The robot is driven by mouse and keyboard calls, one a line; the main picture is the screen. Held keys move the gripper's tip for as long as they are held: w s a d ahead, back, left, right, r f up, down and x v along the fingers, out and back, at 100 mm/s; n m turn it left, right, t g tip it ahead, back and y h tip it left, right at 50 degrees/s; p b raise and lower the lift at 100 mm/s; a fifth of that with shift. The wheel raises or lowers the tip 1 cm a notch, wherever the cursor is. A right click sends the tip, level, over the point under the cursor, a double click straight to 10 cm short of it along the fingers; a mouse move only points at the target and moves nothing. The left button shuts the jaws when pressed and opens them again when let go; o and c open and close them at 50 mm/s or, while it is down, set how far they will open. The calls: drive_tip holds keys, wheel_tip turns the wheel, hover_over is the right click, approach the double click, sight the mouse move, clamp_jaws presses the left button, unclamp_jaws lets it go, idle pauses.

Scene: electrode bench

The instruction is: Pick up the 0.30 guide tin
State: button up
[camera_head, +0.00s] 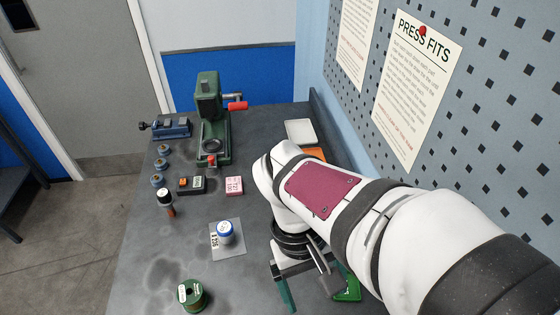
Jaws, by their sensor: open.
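Several small labelled containers are in view, but their print is too small for me to tell which is the 0.30 guide tin. A pink tin with a pale label (234,185) lies mid-bench. Left of it are a dark tin with a green-and-white label (197,184) and a dark piece with an orange top (183,185). A green item with white marking (348,288) is partly hidden behind my gripper. My gripper (309,291) is open over the bench's near right part, right of the pink tin and nearer the camera. Nothing is seen held between its fingers.
A blue-lidded jar (226,230) stands on a grey plate, with a green spool (192,295) nearer. A dark bottle (166,205), small blue pots, a green press (211,120) and a blue vise (172,128) stand left. A pale tray (300,132) is behind my arm.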

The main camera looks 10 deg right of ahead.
drive_tip(key=w+a+f+n+t+h, duration=0.3)
drive_tip(key=w+a+f+n+h, duration=0.15)
drive_tip(key=w+f+n, duration=0.35)
drive_tip(key=w+a+f+n+t+h, duration=0.2)
drive_tip(key=w+a+f+n+h, duration=0.3)
drive_tip(key=w+n, duration=0.55)
drive_tip(key=x, duration=1.6)
drive_tip(key=shift+s+d, duration=0.25)
drive_tip(key=shift+s, duration=0.15)
clamp_jaws()
